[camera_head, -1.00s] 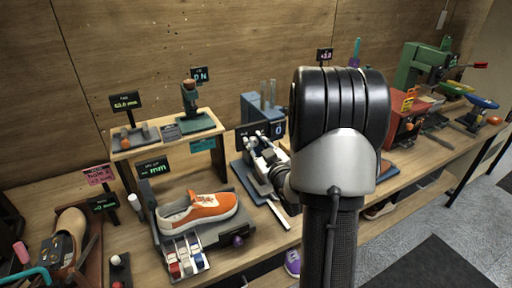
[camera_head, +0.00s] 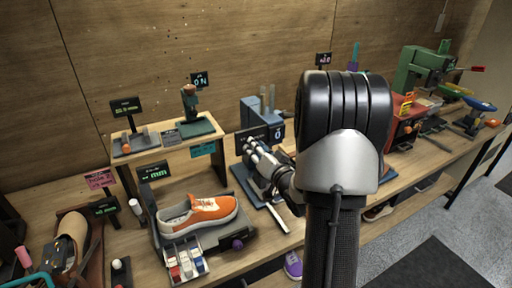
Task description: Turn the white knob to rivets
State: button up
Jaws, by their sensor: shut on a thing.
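A blue machine (camera_head: 249,113) with grey upright posts and a dark display reading 0 (camera_head: 278,132) stands mid-bench. My gripper (camera_head: 254,147) is at the front of this machine, just below its dark label strip. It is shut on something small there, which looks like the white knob. The knob itself is mostly hidden by the fingers, so I cannot tell its angle or its pointer. My arm's large black and silver joint covers the machine's right side.
An orange sneaker (camera_head: 205,211) sits on a grey stand left of my gripper, with red, white and blue keys (camera_head: 184,264) before it. A small wooden shelf (camera_head: 165,150) stands behind. A red machine (camera_head: 401,125) and a green press (camera_head: 420,72) are to the right.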

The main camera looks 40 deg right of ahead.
jog(key=shift+m+p, duration=0.4)
jog(key=shift+m, duration=0.8)
jog(key=o, duration=1.1)
jog(key=v, duration=1.2)
jog(key=shift+d, duration=0.15)
